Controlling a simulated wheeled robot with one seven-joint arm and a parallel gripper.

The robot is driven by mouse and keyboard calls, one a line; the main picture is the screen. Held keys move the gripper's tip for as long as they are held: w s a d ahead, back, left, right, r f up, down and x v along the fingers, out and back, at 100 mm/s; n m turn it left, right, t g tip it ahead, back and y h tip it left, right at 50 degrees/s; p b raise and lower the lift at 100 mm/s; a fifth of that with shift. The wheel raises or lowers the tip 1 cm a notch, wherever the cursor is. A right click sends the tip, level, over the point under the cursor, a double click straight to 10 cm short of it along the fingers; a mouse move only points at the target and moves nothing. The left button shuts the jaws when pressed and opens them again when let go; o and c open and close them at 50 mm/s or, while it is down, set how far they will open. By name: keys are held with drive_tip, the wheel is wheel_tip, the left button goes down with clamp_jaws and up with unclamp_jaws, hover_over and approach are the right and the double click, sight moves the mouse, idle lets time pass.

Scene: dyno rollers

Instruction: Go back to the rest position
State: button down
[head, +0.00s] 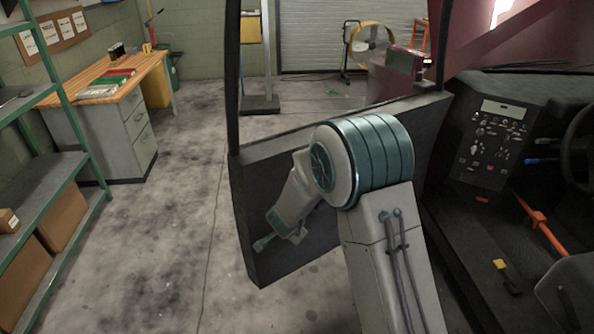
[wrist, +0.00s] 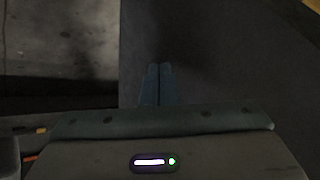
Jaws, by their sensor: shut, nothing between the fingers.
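My gripper (wrist: 160,70) shows in the wrist view with its two fingers side by side and touching. It is shut and holds nothing. A dark, plain surface lies beyond the fingertips, and a paler floor strip shows to its left. In the head view my arm rises at the lower middle and bends down to the left, in front of the dark open vehicle door (head: 265,235).
The vehicle's dashboard (head: 490,140) with its button panel and an orange lever (head: 540,222) is close on the right. A green shelf rack (head: 50,190) and a wooden-topped desk (head: 95,85) stand on the left. The concrete floor (head: 170,240) between rack and door is clear.

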drive_tip(key=shift+r, duration=0.1)
drive_tip(key=s+d+r+n+y, duration=0.1)
drive_tip(key=s+d+r+n, duration=0.15)
drive_tip(key=r, duration=0.25)
drive_tip(key=s+d+r+n+g+y, duration=0.1)
drive_tip(key=s+d+r, duration=0.15)
drive_tip(key=r, duration=0.25)
drive_tip(key=s+d+r+n+y, duration=0.1)
drive_tip(key=s+r, duration=0.2)
drive_tip(key=r, duration=0.2)
drive_tip(key=s+d+r+n+g+h, duration=0.1)
drive_tip(key=s+d+r, duration=0.1)
drive_tip(key=s+d, duration=0.6)
drive_tip(key=s+d+r+n+g+h, duration=0.2)
drive_tip(key=s+d, duration=0.5)
drive_tip(key=s, duration=0.6)
drive_tip(key=shift+s+d+r+g+h, duration=0.3)
drive_tip(key=shift+s+d+r, duration=0.05)
drive_tip(key=shift+r, duration=0.05)
drive_tip(key=shift+a, duration=0.2)
